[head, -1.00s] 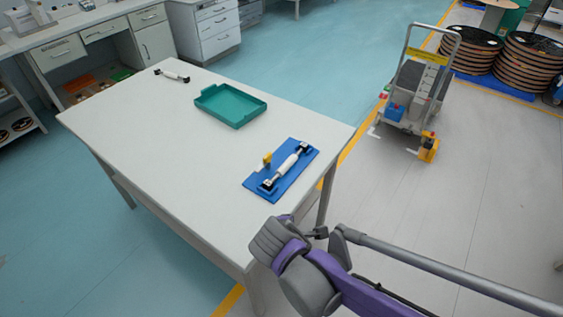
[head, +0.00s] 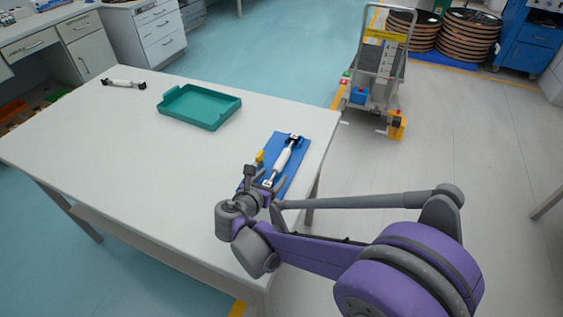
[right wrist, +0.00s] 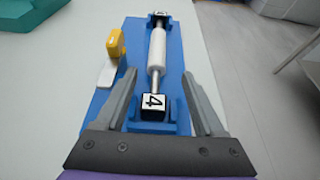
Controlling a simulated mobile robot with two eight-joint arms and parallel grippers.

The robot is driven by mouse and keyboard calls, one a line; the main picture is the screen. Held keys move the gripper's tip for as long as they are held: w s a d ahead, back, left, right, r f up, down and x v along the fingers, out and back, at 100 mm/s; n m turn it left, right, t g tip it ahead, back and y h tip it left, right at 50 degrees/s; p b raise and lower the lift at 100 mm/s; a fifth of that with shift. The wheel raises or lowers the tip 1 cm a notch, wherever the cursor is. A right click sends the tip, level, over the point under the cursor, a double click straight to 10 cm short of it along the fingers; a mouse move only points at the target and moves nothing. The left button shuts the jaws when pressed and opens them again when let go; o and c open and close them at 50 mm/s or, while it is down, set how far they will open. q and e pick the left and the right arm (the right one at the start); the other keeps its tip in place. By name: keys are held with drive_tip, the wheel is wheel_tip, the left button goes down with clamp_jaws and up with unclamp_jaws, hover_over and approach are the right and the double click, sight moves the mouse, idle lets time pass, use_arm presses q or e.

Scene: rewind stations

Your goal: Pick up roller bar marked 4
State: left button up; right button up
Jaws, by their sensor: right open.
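The roller bar marked 4 (head: 283,158) lies on a blue base (head: 301,150) near the table's right edge. In the right wrist view the white bar (right wrist: 157,50) runs away from me, its end block (right wrist: 154,105) showing a black 4. My right gripper (head: 261,176) is over the near end of the base. In the wrist view its open fingers (right wrist: 160,90) stand apart on either side of the near end block, with nothing held. I cannot tell how high the fingertips are. My left gripper is not in view.
A yellow piece (right wrist: 116,44) stands at the base's left side, close to the left finger. A green tray (head: 200,122) and another roller bar (head: 124,83) sit farther back on the table (head: 110,150). A cart (head: 372,110) stands on the floor beyond.

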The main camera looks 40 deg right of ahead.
sight(275, 171)
drive_tip(key=x, duration=0.4)
drive_tip(key=shift+w+f+b, duration=0.1)
drive_tip(key=shift+w+b, duration=0.2)
drive_tip(key=shift+w, duration=0.05)
drive_tip(key=shift+a, duration=0.1)
clamp_jaws()
